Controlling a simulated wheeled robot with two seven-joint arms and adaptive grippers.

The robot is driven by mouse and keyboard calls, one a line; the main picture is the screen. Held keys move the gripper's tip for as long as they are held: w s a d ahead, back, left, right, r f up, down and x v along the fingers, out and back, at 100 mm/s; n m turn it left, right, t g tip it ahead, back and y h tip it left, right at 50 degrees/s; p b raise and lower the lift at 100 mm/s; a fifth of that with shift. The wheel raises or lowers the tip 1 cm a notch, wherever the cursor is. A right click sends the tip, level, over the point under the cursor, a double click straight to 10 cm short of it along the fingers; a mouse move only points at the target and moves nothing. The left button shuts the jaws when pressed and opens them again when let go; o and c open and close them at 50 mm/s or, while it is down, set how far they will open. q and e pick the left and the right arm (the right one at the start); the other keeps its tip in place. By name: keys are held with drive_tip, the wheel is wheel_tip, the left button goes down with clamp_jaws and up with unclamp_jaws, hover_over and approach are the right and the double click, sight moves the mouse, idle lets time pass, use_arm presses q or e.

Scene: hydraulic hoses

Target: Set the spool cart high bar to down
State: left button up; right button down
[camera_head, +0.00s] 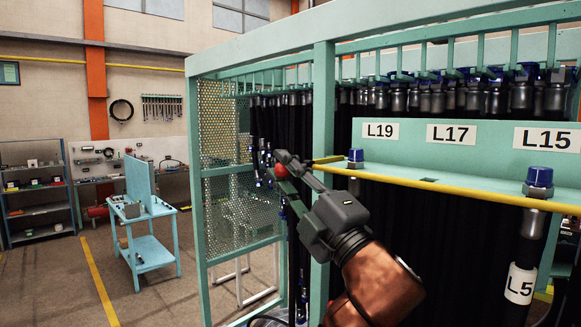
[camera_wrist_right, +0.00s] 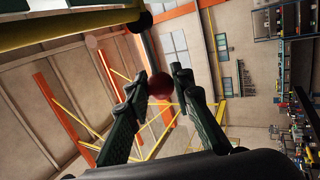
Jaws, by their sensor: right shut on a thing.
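The yellow bar (camera_head: 440,185) runs along the front of the teal spool cart (camera_head: 325,120), below the label plate, rising slightly toward the left. The knob (camera_wrist_right: 160,86) shows between the two fingertips in the right wrist view. My left gripper is not in view.
Black hoses with blue-capped fittings hang in the cart, under labels L19 (camera_head: 380,131), L17 and L15. A hose labelled L5 (camera_head: 520,285) stands in front at right. A blue workbench (camera_head: 145,250) and a shelf (camera_head: 38,195) stand at left. The floor between is clear.

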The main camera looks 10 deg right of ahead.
drive_tip(key=shift+w+a+f, duration=0.1)
drive_tip(key=shift+w+f, duration=0.05)
drive_tip(key=shift+f, duration=0.15)
drive_tip(key=c, duration=2.1)
unclamp_jaws()
drive_tip(key=o, duration=0.4)
drive_tip(key=shift+r, duration=0.1)
drive_tip(key=shift+v, duration=0.75)
drive_tip(key=shift+s+d+f, duration=0.1)
drive_tip(key=shift+s+f, duration=0.35)
drive_tip(key=shift+s, duration=0.5)
drive_tip(key=shift+s+d+f, duration=0.15)
drive_tip(key=shift+s+f, duration=0.3)
drive_tip(key=shift+s, duration=0.5)
drive_tip(key=shift+s+d+f, duration=0.1)
drive_tip(key=shift+s+f, duration=0.35)
drive_tip(key=shift+s, duration=0.55)
drive_tip(key=shift+d+r, duration=0.1)
drive_tip(key=shift+r, duration=0.05)
